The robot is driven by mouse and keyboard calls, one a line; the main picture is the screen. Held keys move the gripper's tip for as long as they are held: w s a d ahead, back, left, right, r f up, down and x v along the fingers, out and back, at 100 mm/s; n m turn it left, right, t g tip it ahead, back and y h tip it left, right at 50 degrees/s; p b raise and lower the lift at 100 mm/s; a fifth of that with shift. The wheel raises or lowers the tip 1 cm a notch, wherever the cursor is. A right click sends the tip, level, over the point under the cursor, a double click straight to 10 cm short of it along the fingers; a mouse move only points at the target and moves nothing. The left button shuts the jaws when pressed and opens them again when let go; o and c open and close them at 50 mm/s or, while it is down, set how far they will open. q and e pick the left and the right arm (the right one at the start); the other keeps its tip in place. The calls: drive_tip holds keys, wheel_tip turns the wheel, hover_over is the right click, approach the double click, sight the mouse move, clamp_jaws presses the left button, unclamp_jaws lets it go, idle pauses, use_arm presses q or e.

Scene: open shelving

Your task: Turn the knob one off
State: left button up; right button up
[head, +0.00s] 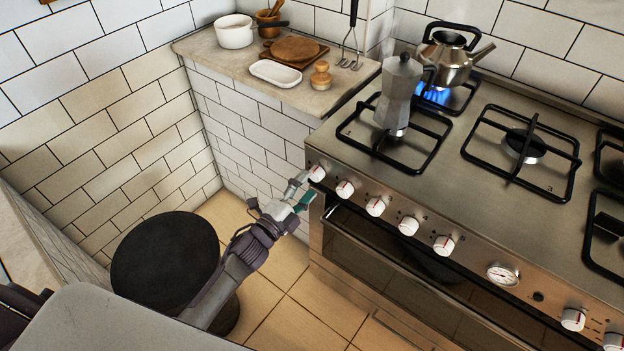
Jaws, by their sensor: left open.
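The stove front carries a row of white knobs with red marks. The leftmost knob (317,173) is at the left end of the panel, and another knob (345,188) is just right of it. My left gripper (302,187) is open, with its fingers right by the leftmost knob; I cannot tell whether they touch it. A blue flame (436,95) burns under the steel kettle (450,55) on the back left burner. My right gripper is not in view.
A moka pot (400,92) stands on the front left burner. A counter (205,48) with a white pot, boards and a dish is left of the stove. A round black stool (166,262) stands on the floor beside my left arm. The oven handle (400,262) runs below the knobs.

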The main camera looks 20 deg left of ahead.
use_arm(q)
drive_tip(key=v, duration=0.8)
drive_tip(key=shift+s, duration=0.4)
drive_tip(key=shift+a+f, duration=0.1)
drive_tip(key=s+a+f+n+g+y+p, duration=0.1)
drive_tip(key=s+a+f+n+g+y, duration=0.15)
drive_tip(key=s+f+n+g, duration=0.75)
drive_tip(key=s+a+f+n+t+y+p, duration=0.1)
drive_tip(key=s+f+t+y, duration=0.2)
drive_tip(key=f, duration=1.6)
drive_tip(key=s+f+n+g, duration=0.3)
drive_tip(key=s+f, duration=0.3)
drive_tip(key=s, duration=0.7)
drive_tip(key=s+f+n+g+p, duration=0.1)
drive_tip(key=s+f+n+g, duration=0.2)
drive_tip(key=s, duration=1.1)
wheel_tip(320, 180, down, 3)
drive_tip(key=g, duration=0.3)
drive_tip(key=shift+d+g, duration=0.3)
drive_tip(key=shift+d, duration=0.05)
